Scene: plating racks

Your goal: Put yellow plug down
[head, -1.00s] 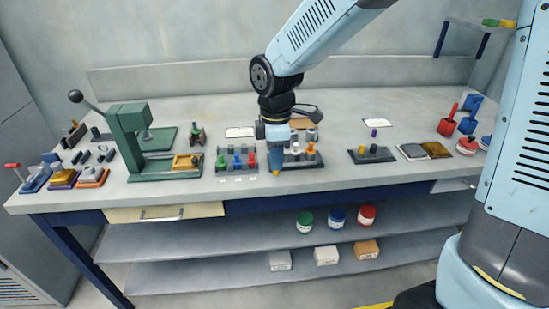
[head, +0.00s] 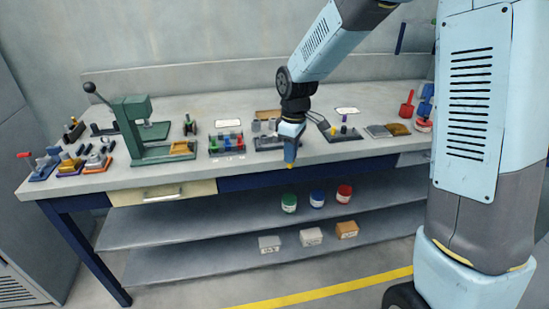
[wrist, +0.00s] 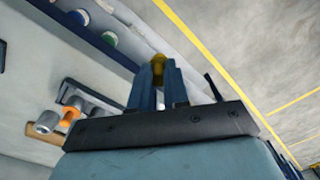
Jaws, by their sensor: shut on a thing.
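My gripper (head: 290,152) is shut on the yellow plug (head: 290,165), which sticks out below the fingertips. It hangs at the bench's front edge, in front of the dark rack with grey and orange plugs (head: 264,144). In the wrist view the fingers (wrist: 155,88) grip the yellow plug (wrist: 158,62), with floor and lower shelf behind. The rack's grey and orange plugs (wrist: 68,116) show at left there, apart from the plug. The plug's upper part is hidden between the fingers.
A green press (head: 130,130) stands left on the bench. A rack of coloured plugs (head: 228,152) is left of my gripper; a dark block with small pegs (head: 330,137) is to the right. Jars (head: 317,198) and boxes (head: 311,237) sit on lower shelves. The bench's front strip (head: 240,169) is clear.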

